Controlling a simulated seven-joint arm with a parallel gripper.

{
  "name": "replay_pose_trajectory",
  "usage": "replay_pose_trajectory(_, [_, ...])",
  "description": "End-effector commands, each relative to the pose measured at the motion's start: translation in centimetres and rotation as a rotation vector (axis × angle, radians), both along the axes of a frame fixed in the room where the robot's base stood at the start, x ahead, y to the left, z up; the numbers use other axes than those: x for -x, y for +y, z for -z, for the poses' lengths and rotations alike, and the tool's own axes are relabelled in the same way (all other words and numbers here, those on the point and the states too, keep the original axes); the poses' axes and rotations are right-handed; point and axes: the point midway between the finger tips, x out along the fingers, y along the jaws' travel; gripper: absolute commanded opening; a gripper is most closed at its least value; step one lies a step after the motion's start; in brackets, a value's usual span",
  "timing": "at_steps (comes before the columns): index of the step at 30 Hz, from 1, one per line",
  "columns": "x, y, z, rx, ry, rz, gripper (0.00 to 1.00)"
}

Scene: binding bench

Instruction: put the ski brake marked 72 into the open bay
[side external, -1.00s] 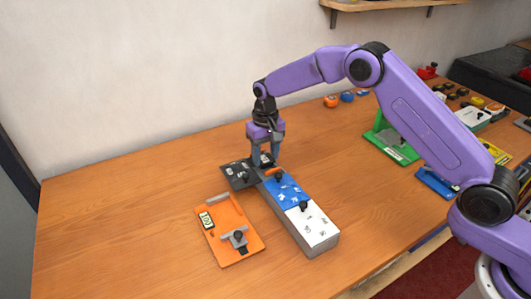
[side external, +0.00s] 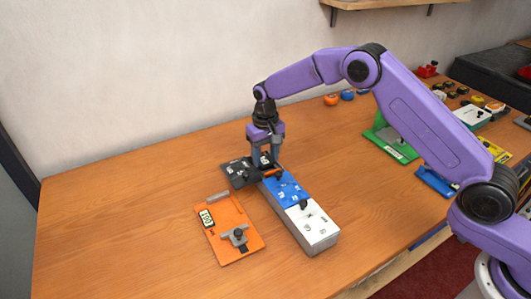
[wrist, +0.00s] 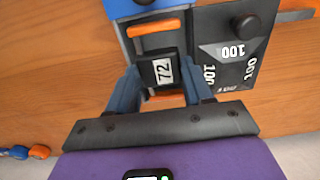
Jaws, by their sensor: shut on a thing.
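My gripper (side external: 265,158) is shut on the ski brake marked 72, a dark block with a white label, at the far end of a long box (side external: 318,245). In the wrist view the ski brake (wrist: 148,72) sits between my two fingers (wrist: 163,92), its 72 facing up. Orange bars show at both ends of it. The open bay is at this uncovered far end, mostly hidden by the brake and fingers. I cannot tell how deep the brake sits in it. A dark lid (wrist: 222,68) marked 100 lies just beside it.
A blue lid (side external: 284,189) and a white lid (side external: 312,224) with dark knobs cover the rest of the box. An orange plate (side external: 228,230) with a grey clamp lies left of it. Green and blue fixtures stand at right.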

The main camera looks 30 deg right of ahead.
Motion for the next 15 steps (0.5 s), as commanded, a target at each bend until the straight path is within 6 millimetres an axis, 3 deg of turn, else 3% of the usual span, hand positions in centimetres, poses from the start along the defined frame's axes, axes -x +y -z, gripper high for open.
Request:
replay_pose_trajectory(11, [-0.02, 0.0, 0.08, 0.0, -0.001, 0.0, 0.26])
replay_pose_trajectory(12, [-0.02, 0.0, 0.07, 0.0, -0.001, 0.0, 0.57])
replay_pose_trajectory(14, [-0.02, 0.0, 0.07, 0.0, -0.001, 0.0, 0.77])
replay_pose_trajectory(15, [-0.03, 0.02, 0.07, -0.001, -0.001, 0.0, 0.8])
